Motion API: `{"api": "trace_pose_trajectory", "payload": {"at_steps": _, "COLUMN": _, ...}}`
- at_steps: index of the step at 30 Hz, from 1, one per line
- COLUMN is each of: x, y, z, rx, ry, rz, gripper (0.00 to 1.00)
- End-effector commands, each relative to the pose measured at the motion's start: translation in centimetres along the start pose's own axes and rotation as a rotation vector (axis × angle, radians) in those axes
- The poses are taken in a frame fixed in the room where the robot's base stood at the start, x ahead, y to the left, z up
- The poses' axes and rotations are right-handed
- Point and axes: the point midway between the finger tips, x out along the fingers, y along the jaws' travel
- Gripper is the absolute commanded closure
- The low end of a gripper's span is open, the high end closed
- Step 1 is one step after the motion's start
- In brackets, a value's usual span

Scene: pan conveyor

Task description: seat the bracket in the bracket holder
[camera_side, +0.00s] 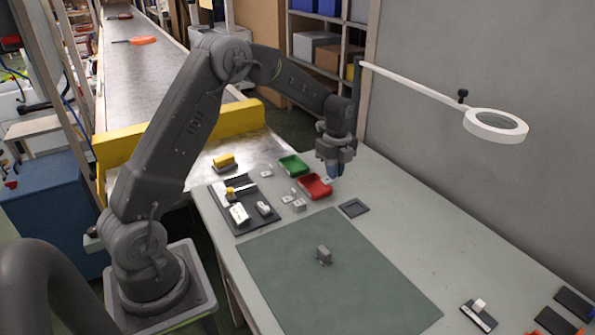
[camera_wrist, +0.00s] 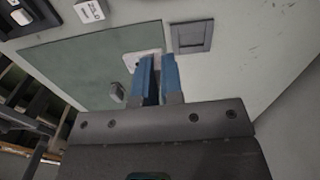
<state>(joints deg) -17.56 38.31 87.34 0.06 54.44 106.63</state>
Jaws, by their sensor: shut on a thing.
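My gripper (camera_side: 335,170) has blue fingers and hangs above the back of the bench, near the red tray. In the wrist view, my gripper (camera_wrist: 158,72) is shut on a pale flat piece, which I take to be the bracket (camera_wrist: 141,59); the fingers hide part of it. The bracket is hard to make out in the side view. A small grey block (camera_side: 324,255) stands on the green mat, and it also shows in the wrist view (camera_wrist: 117,91). A dark square frame (camera_side: 354,208) lies beside the mat. I cannot tell which of these is the bracket holder.
A red tray (camera_side: 315,187) and a green tray (camera_side: 294,166) stand near small pale blocks (camera_side: 299,204). A black board (camera_side: 238,222) with several parts lies at the left. The green mat (camera_side: 350,295) is mostly bare. A lamp ring (camera_side: 496,126) overhangs the right side.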

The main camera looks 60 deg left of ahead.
Motion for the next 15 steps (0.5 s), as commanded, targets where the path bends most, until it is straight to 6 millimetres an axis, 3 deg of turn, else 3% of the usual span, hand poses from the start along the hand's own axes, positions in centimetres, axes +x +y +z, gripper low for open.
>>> {"api": "trace_pose_trajectory", "payload": {"at_steps": 1, "x": 0.6, "y": -1.6, "z": -1.0, "rx": 0.008, "ry": 0.000, "rz": 0.001, "gripper": 1.00}}
{"api": "trace_pose_trajectory", "payload": {"at_steps": 6, "x": 1.5, "y": -4.8, "z": -3.3, "rx": 0.015, "ry": -0.001, "rz": 0.000, "gripper": 1.00}}
{"api": "trace_pose_trajectory", "payload": {"at_steps": 15, "x": 1.9, "y": -6.3, "z": -4.5, "rx": 0.016, "ry": -0.001, "rz": -0.001, "gripper": 1.00}}
